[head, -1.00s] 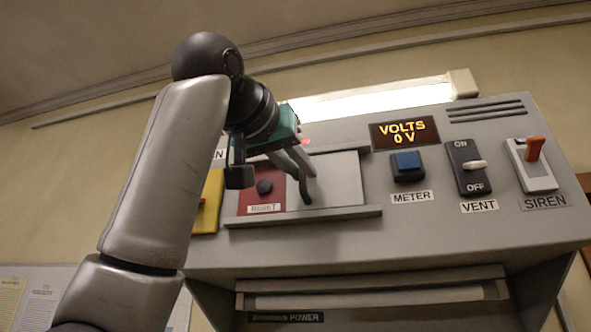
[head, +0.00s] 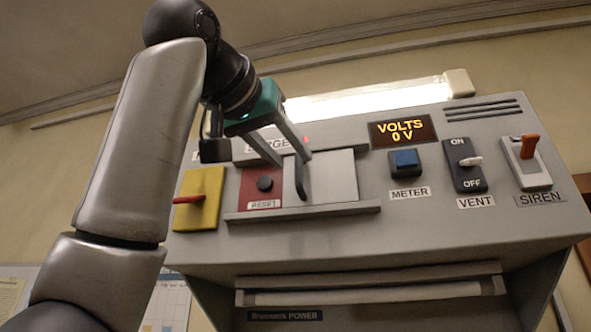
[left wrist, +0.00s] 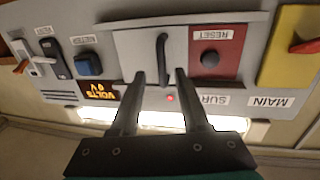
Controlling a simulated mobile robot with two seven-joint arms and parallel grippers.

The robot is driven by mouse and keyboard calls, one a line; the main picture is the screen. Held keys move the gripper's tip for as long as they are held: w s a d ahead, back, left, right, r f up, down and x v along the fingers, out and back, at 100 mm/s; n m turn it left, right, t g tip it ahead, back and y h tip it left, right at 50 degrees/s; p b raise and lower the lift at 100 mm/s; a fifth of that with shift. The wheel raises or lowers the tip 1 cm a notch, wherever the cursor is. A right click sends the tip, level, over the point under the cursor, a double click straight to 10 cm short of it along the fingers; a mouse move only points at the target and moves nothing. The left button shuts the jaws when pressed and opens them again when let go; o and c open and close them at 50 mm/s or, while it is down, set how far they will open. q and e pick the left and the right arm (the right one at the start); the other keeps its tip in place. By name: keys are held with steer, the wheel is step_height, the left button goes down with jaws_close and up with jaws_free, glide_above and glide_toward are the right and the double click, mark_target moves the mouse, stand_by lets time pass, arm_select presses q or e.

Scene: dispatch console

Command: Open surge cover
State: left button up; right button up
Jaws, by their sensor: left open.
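The surge cover (head: 332,178) is a plain grey sliding panel with a dark upright handle (head: 300,178) near its left edge. It sits at the right of its rail, and the red panel with the round black RESET button (head: 265,184) is exposed beside it. My left gripper (head: 293,161) is open, its fingers apart near the top of the handle. In the left wrist view the cover (left wrist: 138,48) and handle (left wrist: 162,60) also show, with the handle between the open fingertips (left wrist: 159,75); I cannot tell whether they touch it. My right gripper is not in view.
A ledge (head: 300,214) runs under the cover. The yellow MAIN switch plate (head: 205,200) is to the left. The METER button (head: 406,162), VENT switch (head: 466,165) and SIREN lever (head: 527,160) are to the right. The display (head: 402,131) reads 0 V.

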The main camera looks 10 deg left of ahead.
arm_select(q)
steer(key=b+v, duration=0.3)
steer(key=v, duration=0.8)
steer(key=shift+s, duration=0.25)
steer(key=shift+a, duration=0.15)
